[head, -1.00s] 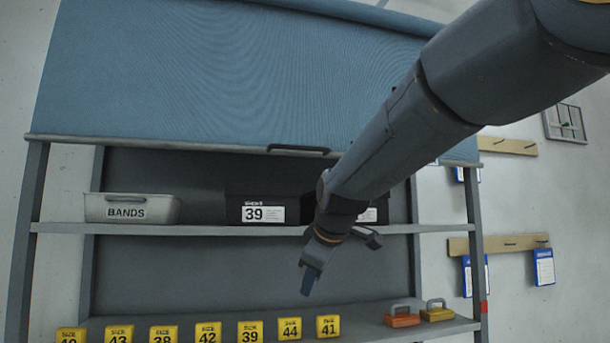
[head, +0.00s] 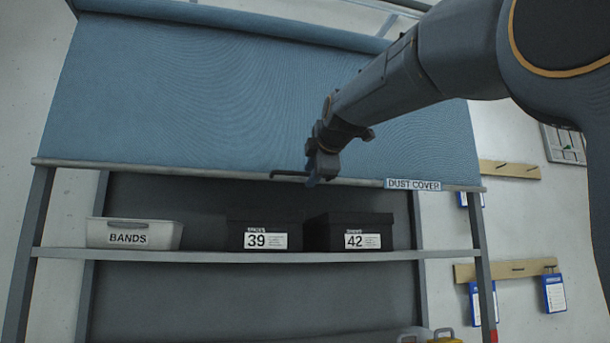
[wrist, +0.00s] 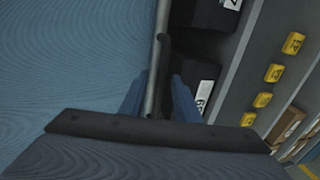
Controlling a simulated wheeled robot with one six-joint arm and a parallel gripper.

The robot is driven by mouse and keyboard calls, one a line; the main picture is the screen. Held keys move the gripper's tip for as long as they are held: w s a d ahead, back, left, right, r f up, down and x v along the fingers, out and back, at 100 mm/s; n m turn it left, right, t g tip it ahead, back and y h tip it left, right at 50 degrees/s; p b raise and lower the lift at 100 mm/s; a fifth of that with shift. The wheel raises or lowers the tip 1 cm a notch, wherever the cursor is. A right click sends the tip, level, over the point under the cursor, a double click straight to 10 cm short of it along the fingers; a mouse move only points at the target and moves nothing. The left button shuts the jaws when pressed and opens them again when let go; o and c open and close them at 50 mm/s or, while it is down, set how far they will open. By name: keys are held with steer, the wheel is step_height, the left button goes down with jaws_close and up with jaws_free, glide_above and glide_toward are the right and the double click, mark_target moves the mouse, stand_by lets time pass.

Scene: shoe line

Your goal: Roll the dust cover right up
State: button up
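The blue dust cover (head: 200,90) hangs over the upper part of the rack in the head view, its lower edge a grey bar (head: 120,166) above the upper shelf. Its top goes into a roll (head: 240,18). A dark handle (head: 288,174) sits on the bar near its middle. My gripper (head: 318,172) is at the right end of this handle and hides part of it. In the wrist view, my gripper's blue fingers (wrist: 160,97) stand apart, with the handle (wrist: 165,60) and bar between them. I see no clear grip on the handle.
A grey BANDS bin (head: 130,234) and black boxes marked 39 (head: 265,232) and 42 (head: 350,232) stand on the upper shelf (head: 200,256) below the cover. Yellow size blocks (wrist: 274,73) show in the wrist view. Wooden peg rails (head: 510,169) are on the right wall.

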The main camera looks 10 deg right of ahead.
steer(key=shift+w+f, duration=0.15)
steer(key=shift+w, duration=0.45)
jaws_close()
